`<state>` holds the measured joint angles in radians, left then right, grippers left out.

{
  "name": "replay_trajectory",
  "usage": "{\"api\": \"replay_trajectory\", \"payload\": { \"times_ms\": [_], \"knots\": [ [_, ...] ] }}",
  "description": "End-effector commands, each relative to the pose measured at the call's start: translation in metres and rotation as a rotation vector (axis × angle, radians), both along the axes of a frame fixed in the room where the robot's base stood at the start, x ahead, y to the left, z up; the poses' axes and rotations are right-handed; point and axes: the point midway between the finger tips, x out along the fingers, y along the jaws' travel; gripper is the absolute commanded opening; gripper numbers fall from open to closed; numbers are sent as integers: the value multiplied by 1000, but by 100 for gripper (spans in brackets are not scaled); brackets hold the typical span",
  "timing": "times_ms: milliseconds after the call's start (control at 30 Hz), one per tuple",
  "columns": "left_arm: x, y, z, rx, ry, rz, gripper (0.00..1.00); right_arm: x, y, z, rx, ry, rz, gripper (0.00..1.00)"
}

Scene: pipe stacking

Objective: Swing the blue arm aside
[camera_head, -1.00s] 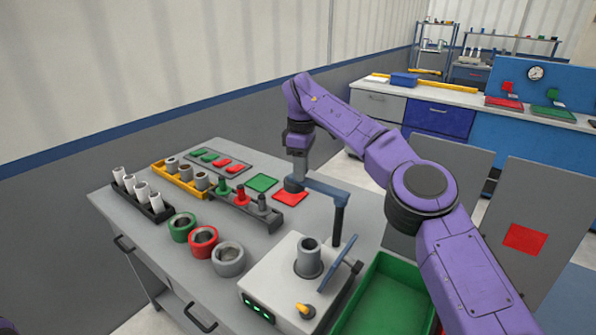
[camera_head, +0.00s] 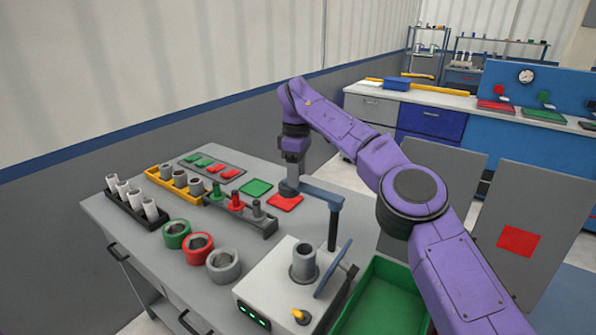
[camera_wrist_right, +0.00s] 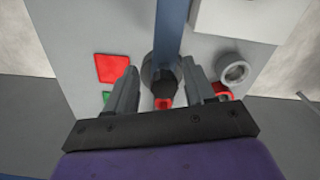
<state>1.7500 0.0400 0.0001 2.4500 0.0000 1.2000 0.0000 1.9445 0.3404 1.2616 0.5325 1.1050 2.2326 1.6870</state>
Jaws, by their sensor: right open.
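The blue arm (camera_head: 319,194) is a flat bar carried on a dark upright post (camera_head: 332,230) beside the white box. My right gripper (camera_head: 292,172) points down at that head. In the right wrist view the blue arm (camera_wrist_right: 170,30) runs from the top edge to the grey head (camera_wrist_right: 158,72). My open right fingers (camera_wrist_right: 160,88) lie on either side of the head; whether they touch it I cannot tell. My left gripper is out of view.
The white box (camera_head: 275,275) bears a grey socket (camera_head: 304,262) and a tilted blue plate (camera_head: 333,268). A green tray (camera_head: 375,300) stands to its right. Green, red and grey rings (camera_head: 198,247) lie at the left front. Racks of pipes (camera_head: 137,201) stand behind them.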

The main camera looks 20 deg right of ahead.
Motion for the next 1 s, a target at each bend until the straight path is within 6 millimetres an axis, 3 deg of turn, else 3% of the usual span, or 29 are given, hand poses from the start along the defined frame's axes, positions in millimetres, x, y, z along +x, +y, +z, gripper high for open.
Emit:
{"api": "replay_trajectory", "payload": {
  "times_ms": [167,300,400,567,1000],
  "knots": [
    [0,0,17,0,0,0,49,0,1,34,-1,-4,-3,54],
    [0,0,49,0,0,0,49,1,-1,76,-1,-2,-4,54],
    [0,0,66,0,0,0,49,1,-1,94,-1,-2,-3,54],
    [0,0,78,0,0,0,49,1,-2,106,0,-1,-3,54],
    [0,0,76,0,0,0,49,0,-2,104,0,-1,-3,54]
  ]
}}
